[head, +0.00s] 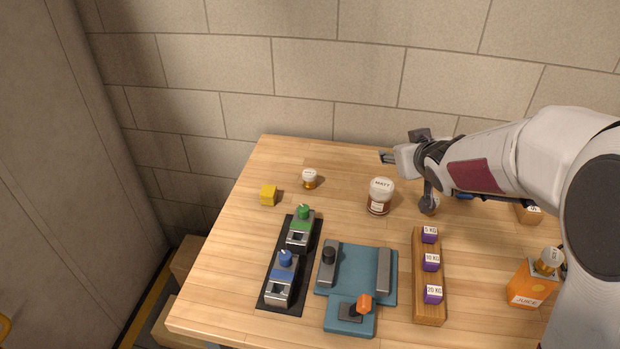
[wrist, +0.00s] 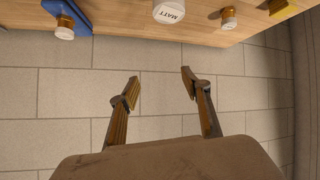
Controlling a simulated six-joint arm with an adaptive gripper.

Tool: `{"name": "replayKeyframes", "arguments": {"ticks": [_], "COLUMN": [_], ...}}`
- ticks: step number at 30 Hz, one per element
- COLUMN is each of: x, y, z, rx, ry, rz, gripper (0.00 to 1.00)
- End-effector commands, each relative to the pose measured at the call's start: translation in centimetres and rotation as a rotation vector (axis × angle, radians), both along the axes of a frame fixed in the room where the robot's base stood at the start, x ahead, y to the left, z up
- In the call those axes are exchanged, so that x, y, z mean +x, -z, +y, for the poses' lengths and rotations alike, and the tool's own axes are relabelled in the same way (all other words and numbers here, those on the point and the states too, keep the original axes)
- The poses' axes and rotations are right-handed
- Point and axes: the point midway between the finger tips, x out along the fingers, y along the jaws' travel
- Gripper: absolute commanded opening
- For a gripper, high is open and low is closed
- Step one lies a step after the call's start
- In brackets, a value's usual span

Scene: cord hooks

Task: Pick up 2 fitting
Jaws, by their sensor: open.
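My gripper (head: 388,157) is open and empty near the back edge of the table, pointing toward the wall. In the wrist view its two fingers (wrist: 160,80) are spread apart with only wall between them. No part is readable as marked 2 fitting. Two grey units, one with a green knob (head: 303,212) and one with a blue knob (head: 286,258), stand on a black strip (head: 273,302). I cannot tell whether either is the fitting. My arm covers part of the back right.
A MATT jar (head: 380,197), a small jar (head: 309,179) and a yellow cube (head: 268,195) stand left of my arm. A blue fixture (head: 350,323), a wooden block with purple weights (head: 429,313) and a juice carton (head: 531,286) are in front. A blue object (wrist: 66,13) shows in the wrist view.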

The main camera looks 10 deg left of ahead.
Motion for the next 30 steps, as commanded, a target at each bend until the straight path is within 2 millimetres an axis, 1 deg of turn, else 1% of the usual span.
{"name": "replayKeyframes", "arguments": {"ticks": [1,6,12,15,20,24,27,30], "x": [0.8,2.9,4.6,5.2,5.7,5.7,5.5,5.3], "y": [0.9,3.1,6.1,7.8,10.5,12.9,14.2,15.2], "z": [0.9,3.8,7.3,9.2,12.1,14.5,15.9,16.9], "rx": [0.006,0.035,0.076,0.102,0.147,0.188,0.216,0.235], "ry": [-0.022,-0.1,-0.195,-0.244,-0.325,-0.391,-0.431,-0.46], "rz": [-0.003,-0.029,-0.049,-0.053,-0.06,-0.061,-0.059,-0.058], "gripper": [0.48,0.48,0.48,0.48,0.48,0.48,0.48,0.48]}}
